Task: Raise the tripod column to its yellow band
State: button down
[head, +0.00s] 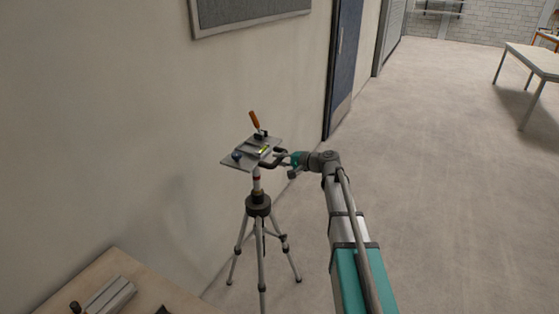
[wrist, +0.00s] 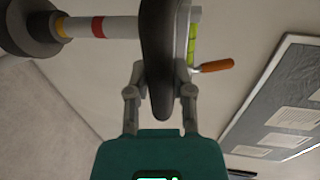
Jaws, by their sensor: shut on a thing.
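The tripod (head: 258,238) stands on spread legs beside the wall, its column (head: 256,187) rising from a dark collar (head: 258,205) to a grey plate (head: 231,160). In the wrist view the picture is turned, so the column (wrist: 122,27) lies sideways. Its yellow band (wrist: 61,26) shows right at the edge of the collar (wrist: 28,28); a red band (wrist: 97,27) sits nearer the plate. My gripper (head: 279,158) is at the plate's right side. In the wrist view my gripper (wrist: 159,75) is shut on a dark curved bar (wrist: 157,45) beside the plate.
The plate bears a yellow-green level (head: 264,149) and an orange-handled lever (head: 254,121). The wall with a notice board (head: 250,15) is close on the left. A wooden table (head: 110,275) stands at front left.

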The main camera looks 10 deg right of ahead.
jog(key=shift+w+r, duration=0.1)
jog(key=shift+w, duration=0.1)
jog(key=shift+c, duration=2.4)
grip_release()
jog(key=shift+s, duration=0.1)
jog(key=shift+f, duration=0.25)
notch_tip(320, 180, down, 14)
jog(key=b, duration=1.5)
jog(key=p+v, duration=0.4)
jog(key=v, duration=1)
jog(key=s+a+f+n+g+h+p, duration=0.1)
jog(key=s+a+n+g+h+p, duration=0.2)
jog(key=s, duration=0.6)
jog(key=s+a+f+n+g+h+p, duration=0.1)
jog(key=s+a+n+g+h+p, duration=0.2)
jog(key=s+a+g+h+p, duration=0.2)
jog(key=shift+s+a+f+h+p, duration=0.45)
jog(key=shift+s+h+p, duration=0.45)
jog(key=shift+s+p, duration=1)
jog(key=shift+s+a+r+b, duration=0.1)
jog(key=shift+s+b, duration=0.25)
jog(key=shift+b, duration=0.05)
